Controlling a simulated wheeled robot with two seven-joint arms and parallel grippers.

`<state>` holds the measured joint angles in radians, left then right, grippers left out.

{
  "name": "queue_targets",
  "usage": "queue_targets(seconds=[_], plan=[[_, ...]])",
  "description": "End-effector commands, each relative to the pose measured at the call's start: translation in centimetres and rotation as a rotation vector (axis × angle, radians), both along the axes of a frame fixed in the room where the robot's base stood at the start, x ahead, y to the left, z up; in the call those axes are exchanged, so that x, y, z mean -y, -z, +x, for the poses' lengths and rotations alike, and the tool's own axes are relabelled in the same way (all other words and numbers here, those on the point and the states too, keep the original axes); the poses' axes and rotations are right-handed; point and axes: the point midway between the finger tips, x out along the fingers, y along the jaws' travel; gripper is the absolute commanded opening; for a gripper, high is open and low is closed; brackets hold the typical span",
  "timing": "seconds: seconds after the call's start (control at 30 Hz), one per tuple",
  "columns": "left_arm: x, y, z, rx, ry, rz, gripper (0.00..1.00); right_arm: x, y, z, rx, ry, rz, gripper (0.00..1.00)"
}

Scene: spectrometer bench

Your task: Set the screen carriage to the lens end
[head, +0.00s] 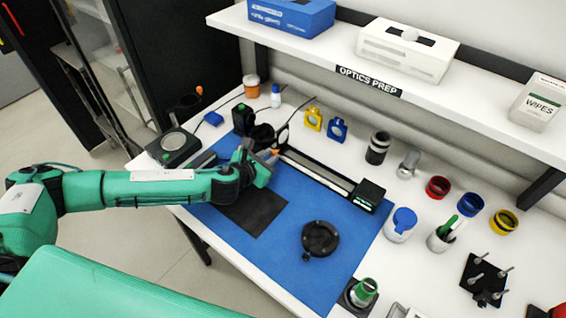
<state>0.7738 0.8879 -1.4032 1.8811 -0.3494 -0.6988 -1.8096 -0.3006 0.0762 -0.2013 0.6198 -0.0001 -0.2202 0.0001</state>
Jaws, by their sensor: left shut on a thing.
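A dark rail (318,172) runs from upper left to lower right along the back of the blue mat. A black box with a small lit display (369,195) sits at its right end. A round black lens-like part (262,135) stands at its left end. My left gripper (269,160) is at the rail's left end, shut on what appears to be the screen carriage (275,152). Only a small orange bit of the carriage shows; the gripper hides most of it. My right gripper is out of view.
The blue mat (270,235) holds a dark square patch and a black ring (320,239). Several cups, rings and bottles stand to the right. A shelf (390,80) with boxes overhangs the back. The rail's middle stretch looks clear.

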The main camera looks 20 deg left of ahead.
Motion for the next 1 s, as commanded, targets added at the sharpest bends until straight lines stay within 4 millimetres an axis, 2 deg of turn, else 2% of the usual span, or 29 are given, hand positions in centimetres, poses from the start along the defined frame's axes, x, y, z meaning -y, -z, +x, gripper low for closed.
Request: queue_targets(seconds=[0.03, 0.13, 0.43, 0.47, 0.53, 0.87, 1.0], plan=[[-0.8, -0.2, 0.3, 0.001, -0.003, 0.001, 0.00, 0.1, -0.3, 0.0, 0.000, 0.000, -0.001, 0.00], [-1.5, -0.1, 0.6, 0.000, -0.001, 0.000, 0.00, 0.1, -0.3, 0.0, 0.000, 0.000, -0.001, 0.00], [-1.6, -0.1, 0.7, 0.002, 0.000, -0.001, 0.00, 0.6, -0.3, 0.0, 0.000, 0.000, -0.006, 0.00], [-1.6, -0.1, 0.7, 0.002, 0.000, -0.001, 0.24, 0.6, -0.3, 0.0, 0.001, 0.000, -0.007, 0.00], [-1.6, -0.1, 0.7, 0.001, 0.000, 0.000, 0.37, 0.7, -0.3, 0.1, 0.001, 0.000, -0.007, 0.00], [-1.6, -0.1, 0.5, 0.000, 0.001, 0.000, 0.40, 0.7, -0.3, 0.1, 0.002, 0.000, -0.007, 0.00], [-1.9, -0.4, -0.5, -0.001, 0.001, -0.001, 0.40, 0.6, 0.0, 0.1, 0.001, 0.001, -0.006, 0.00]])
